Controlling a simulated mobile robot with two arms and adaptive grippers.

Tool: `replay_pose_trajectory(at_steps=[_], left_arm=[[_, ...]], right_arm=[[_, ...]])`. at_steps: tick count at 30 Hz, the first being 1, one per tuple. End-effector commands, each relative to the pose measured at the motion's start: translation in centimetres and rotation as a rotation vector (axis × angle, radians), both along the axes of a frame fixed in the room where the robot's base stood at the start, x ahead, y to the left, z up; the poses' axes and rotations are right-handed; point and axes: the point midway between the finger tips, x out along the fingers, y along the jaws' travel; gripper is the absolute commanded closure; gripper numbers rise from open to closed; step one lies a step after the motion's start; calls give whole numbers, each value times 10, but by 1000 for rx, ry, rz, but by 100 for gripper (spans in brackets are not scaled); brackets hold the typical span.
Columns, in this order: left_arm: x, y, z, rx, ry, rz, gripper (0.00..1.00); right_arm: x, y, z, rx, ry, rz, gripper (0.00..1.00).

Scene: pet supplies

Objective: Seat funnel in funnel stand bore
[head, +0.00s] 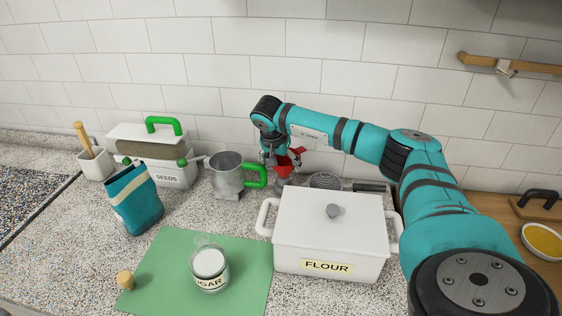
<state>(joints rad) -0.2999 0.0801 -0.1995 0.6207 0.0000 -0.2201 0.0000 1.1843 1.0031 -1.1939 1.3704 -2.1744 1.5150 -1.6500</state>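A red piece (284,170), which looks like the funnel, shows at the fingers of my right gripper (279,163), behind the flour box. The gripper points down, and its fingers partly cover the red piece. I cannot tell whether the fingers are closed on it or only around it. A small grey part (281,183) shows just below the red piece; it may be the funnel stand, but the flour box hides its lower part and I see no bore. My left gripper is not in view.
The white flour box (326,225) stands in front of the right gripper. A metal sifter (227,172) with a green handle stands left of it, and a strainer (325,181) lies right. A sugar jar (209,268) stands on the green mat (165,255). A seeds box (175,174) stands further left.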

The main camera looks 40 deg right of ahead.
Motion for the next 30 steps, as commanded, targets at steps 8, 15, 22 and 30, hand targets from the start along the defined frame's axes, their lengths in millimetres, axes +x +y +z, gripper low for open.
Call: replay_pose_trajectory(at_steps=[8,15,22,30], left_arm=[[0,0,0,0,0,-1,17],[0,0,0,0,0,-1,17],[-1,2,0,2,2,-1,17],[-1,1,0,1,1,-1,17]], right_arm=[[-1,1,-2,0,4,1,42],[-1,1,-2,1,3,1,0],[0,1,0,0,2,1,0],[-6,14,35,1,-3,2,0]])
